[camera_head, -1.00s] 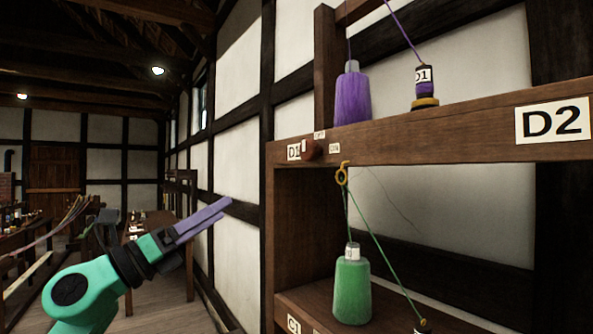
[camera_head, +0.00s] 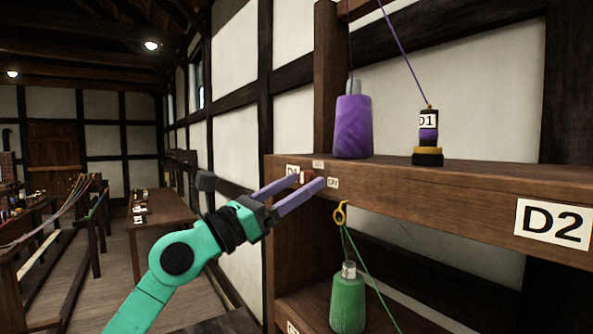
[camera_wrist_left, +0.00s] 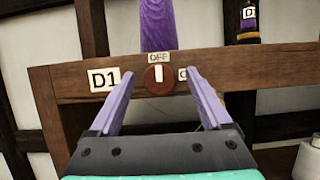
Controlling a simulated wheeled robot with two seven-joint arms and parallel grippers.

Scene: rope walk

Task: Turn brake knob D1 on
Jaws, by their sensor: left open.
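Brake knob D1 (camera_head: 307,176) is a small round red-brown knob on the front of the wooden shelf beam. It also shows in the left wrist view (camera_wrist_left: 159,84), where its white mark points up at the OFF label (camera_wrist_left: 158,57). The D1 label (camera_wrist_left: 104,79) is left of it; another small label (camera_head: 333,183), partly hidden in the wrist view, is to its right. My left gripper (camera_head: 311,181) is open, with its purple fingers on either side of the knob. I cannot tell whether they touch it. My right gripper is not in view.
A purple bobbin (camera_head: 352,127) and a small D1-tagged spool (camera_head: 428,138) stand on the shelf above. A yellow hook (camera_head: 341,212) with green thread hangs under the beam, over a green bobbin (camera_head: 347,305). The D2 label (camera_head: 552,224) is farther right.

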